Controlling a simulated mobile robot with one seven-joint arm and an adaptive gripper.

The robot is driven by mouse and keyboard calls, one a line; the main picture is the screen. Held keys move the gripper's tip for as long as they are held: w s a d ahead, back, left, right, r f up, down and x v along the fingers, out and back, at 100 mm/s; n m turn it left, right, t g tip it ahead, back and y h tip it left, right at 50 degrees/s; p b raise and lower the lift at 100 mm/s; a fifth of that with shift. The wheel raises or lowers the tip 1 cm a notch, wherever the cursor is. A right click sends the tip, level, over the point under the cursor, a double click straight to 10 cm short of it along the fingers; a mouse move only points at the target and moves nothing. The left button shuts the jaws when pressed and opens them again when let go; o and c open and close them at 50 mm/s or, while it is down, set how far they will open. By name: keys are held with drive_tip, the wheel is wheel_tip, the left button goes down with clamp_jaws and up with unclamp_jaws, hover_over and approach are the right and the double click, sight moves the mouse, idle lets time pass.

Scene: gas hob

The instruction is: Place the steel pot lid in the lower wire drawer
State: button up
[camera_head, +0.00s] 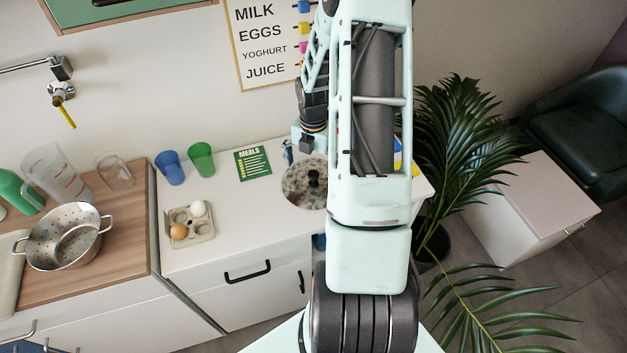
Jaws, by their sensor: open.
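A round, speckled grey lid (296,187) with a dark knob lies on the white counter; my arm covers its right side. I take it for the steel pot lid. My gripper (300,147) is just above and behind the lid in the picture, open and partly hidden by my arm. It appears apart from the knob. No wire drawer can be clearly made out; only thin metal parts show at the bottom left edge.
A colander (68,237) stands on the wooden counter at left. An egg carton (187,228), blue cup (170,168), green cup (201,159) and green card (253,163) are on the white counter. A palm (455,130) stands at right. Counter front is clear.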

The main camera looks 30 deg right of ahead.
drive_tip(key=shift+f, duration=0.95)
drive_tip(key=c, duration=1.7)
drive_tip(key=shift+s, duration=0.1)
clamp_jaws()
